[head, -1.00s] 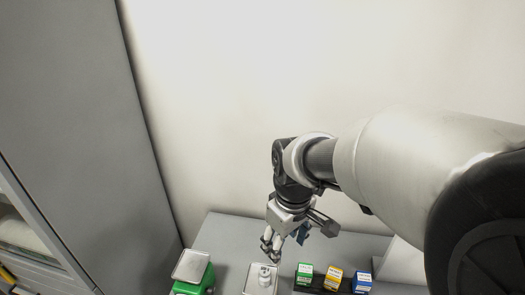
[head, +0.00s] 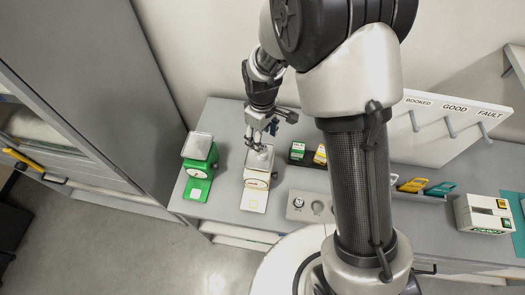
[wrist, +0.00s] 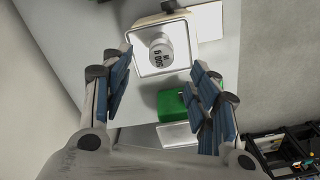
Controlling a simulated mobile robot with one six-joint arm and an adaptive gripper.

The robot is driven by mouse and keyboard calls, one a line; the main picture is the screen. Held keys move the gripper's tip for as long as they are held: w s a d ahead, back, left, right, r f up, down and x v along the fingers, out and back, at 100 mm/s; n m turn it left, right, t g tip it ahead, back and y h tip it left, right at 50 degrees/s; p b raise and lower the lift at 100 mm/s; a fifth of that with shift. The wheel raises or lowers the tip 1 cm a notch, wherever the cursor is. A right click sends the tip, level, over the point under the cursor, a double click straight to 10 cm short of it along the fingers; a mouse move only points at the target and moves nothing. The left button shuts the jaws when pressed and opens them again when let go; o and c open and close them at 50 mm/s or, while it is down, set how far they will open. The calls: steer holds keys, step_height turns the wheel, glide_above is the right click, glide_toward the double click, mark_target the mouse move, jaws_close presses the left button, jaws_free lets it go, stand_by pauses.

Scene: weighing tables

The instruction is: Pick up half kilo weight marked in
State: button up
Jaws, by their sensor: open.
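A pale metal weight (wrist: 160,50) stands on the square pan (wrist: 143,65) of a cream scale. Its dark marking appears turned in the wrist view and looks like 500, but is hard to read. In the head view the weight (head: 264,154) is on the cream scale (head: 257,178), just under my gripper (head: 256,143). My gripper (wrist: 160,100) is open, with its blue-padded fingers apart. In the wrist view the weight shows beyond the fingertips, between the finger lines, with nothing held.
A green scale (head: 197,168) with an empty pan stands left of the cream scale. Small green and yellow boxes (head: 297,151) stand to the right. A grey block (head: 309,206) with round silver pieces is at the front. A white hook board (head: 440,130) stands behind.

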mark_target(263, 148)
step_height(263, 148, down, 7)
steer(key=shift+s+r, duration=0.1)
steer(key=shift+r, duration=0.1)
stand_by(0.3)
steer(key=shift+c, duration=0.6)
jaws_close()
